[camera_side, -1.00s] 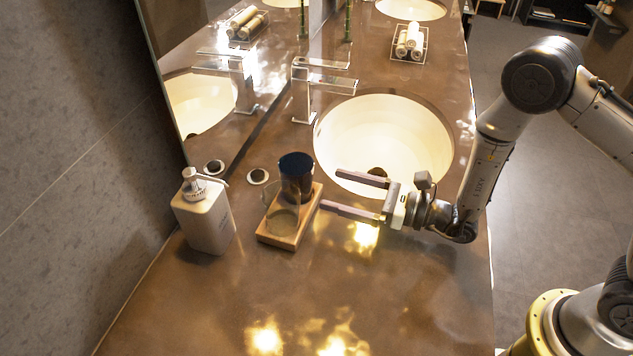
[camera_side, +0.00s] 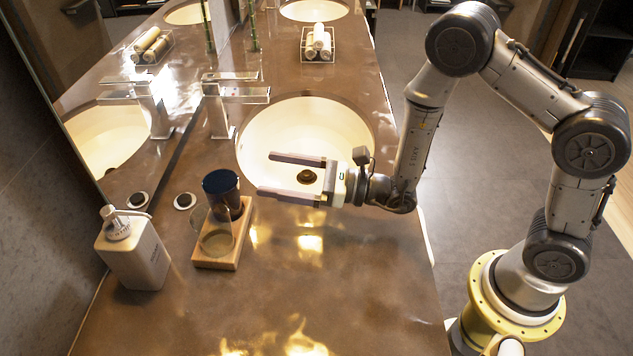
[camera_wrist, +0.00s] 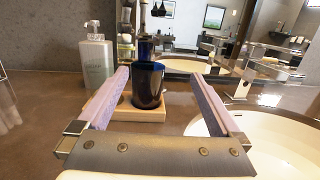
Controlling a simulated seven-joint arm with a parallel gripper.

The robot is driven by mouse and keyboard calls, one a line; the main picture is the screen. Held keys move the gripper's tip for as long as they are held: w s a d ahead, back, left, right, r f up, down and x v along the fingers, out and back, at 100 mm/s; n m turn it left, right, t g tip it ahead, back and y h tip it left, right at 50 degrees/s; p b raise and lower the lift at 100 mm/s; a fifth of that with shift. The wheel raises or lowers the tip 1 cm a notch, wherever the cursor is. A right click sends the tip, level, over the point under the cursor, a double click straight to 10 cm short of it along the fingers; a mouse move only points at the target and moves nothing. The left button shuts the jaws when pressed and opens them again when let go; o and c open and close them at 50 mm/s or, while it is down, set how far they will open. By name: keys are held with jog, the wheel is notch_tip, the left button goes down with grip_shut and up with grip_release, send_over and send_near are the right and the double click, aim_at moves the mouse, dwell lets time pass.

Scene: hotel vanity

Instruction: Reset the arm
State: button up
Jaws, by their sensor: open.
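My gripper (camera_side: 266,174) is open and empty. It is held level over the near left edge of the round sink, with its two parallel fingers pointing left. A dark blue cup (camera_side: 222,188) stands on a wooden tray (camera_side: 232,262) to the left of the fingertips, apart from them. A clear glass (camera_side: 214,238) stands in front of the cup on the same tray. In the wrist view the dark blue cup (camera_wrist: 148,86) shows between my open fingers (camera_wrist: 159,75), beyond their tips, with the wooden tray (camera_wrist: 172,118) under it.
A white soap dispenser (camera_side: 134,252) stands left of the tray. A faucet (camera_side: 218,110) rises behind the sink (camera_side: 300,120). A rack of rolled towels (camera_side: 317,42) is farther back. The mirror runs along the left. The front counter (camera_side: 330,290) is clear.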

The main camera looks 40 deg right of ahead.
notch_tip(320, 180, up, 12)
jog(key=s+a+n+g+y, duration=0.2)
jog(key=n+y, duration=0.2)
jog(key=s+a+r+n+g, duration=0.1)
jog(key=s+r+n+g, duration=0.3)
jog(key=s+n+g, duration=0.35)
jog(key=s+a+r+n+g, duration=0.2)
jog(key=s+r+n+g, duration=0.15)
jog(key=s+n, duration=0.6)
jog(key=s+d+f+n+h, duration=0.3)
jog(key=s+d+f+h, duration=0.35)
jog(key=s, duration=0.25)
jog(key=w+d+f+n+t+h, duration=0.1)
jog(key=d+h, duration=0.3)
jog(key=d, duration=0.4)
jog(key=w+d+f+n+t+h, duration=0.1)
jog(key=d+f+n+t+h, duration=0.1)
jog(key=d+h, duration=0.3)
jog(key=d+n, duration=0.1)
jog(key=d, duration=0.3)
jog(key=shift+f+t, duration=0.2)
jog(key=shift+t, duration=0.1)
jog(key=shift+w+h, duration=0.1)
jog(key=shift+h, duration=0.15)
